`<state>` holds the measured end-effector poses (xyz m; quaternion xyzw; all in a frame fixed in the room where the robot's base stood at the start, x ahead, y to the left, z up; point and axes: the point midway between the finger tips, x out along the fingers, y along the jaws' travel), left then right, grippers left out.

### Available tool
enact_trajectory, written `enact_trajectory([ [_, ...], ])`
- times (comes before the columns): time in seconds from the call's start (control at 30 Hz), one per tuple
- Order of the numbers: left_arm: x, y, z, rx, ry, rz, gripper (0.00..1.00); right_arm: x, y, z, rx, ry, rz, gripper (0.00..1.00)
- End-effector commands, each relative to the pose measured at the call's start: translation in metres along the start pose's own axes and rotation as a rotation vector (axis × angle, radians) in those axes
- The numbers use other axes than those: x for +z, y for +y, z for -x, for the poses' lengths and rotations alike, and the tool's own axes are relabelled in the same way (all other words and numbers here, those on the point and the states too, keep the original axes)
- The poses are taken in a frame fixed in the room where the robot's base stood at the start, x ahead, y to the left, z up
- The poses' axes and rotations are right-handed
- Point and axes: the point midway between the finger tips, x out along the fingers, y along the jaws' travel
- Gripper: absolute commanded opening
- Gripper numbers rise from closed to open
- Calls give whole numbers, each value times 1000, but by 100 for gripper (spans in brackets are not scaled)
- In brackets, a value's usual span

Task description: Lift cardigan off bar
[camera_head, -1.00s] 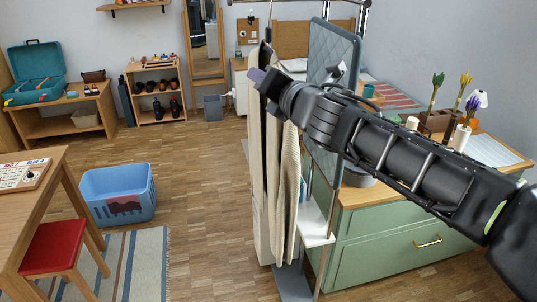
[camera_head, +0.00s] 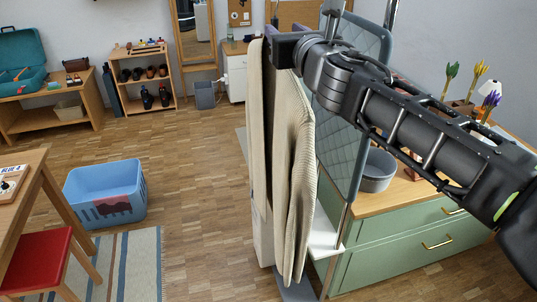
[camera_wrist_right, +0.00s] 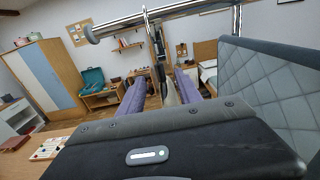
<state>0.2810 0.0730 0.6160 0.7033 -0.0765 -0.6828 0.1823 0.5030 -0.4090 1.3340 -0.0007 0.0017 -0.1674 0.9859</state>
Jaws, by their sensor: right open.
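The cream ribbed cardigan (camera_head: 291,170) hangs long and upright in the middle of the head view. My right gripper (camera_head: 281,48) is at its top; its fingertips are hard to make out there. In the right wrist view my right gripper (camera_wrist_right: 161,82) is open, with its two purple fingers apart. A narrow beige strip of the cardigan (camera_wrist_right: 171,94) shows between or just beyond them; I cannot tell which. A hanger's hook (camera_wrist_right: 147,16) reaches up to the chrome bar (camera_wrist_right: 190,11) above. My left gripper is out of view.
A quilted grey-blue panel (camera_head: 358,90) stands just right of the cardigan. A green cabinet (camera_head: 400,255) with a grey bowl (camera_head: 376,172) and flowers is behind my right arm. A blue basket (camera_head: 105,192) sits on the floor at left. Open floor lies between basket and cardigan.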

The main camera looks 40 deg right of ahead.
Motion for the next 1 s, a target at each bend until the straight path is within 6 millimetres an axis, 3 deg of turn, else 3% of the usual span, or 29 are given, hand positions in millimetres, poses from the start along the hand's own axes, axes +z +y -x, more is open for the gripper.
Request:
enact_trajectory([
  [0.27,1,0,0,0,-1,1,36,0,0,0,1,0,-1,41],
  [0.53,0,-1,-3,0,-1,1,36,-1,1,-24,2,1,-2,41],
  [0.87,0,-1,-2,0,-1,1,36,0,0,-27,1,0,-2,41],
  [1.0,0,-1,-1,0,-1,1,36,1,1,-38,1,2,-1,41],
])
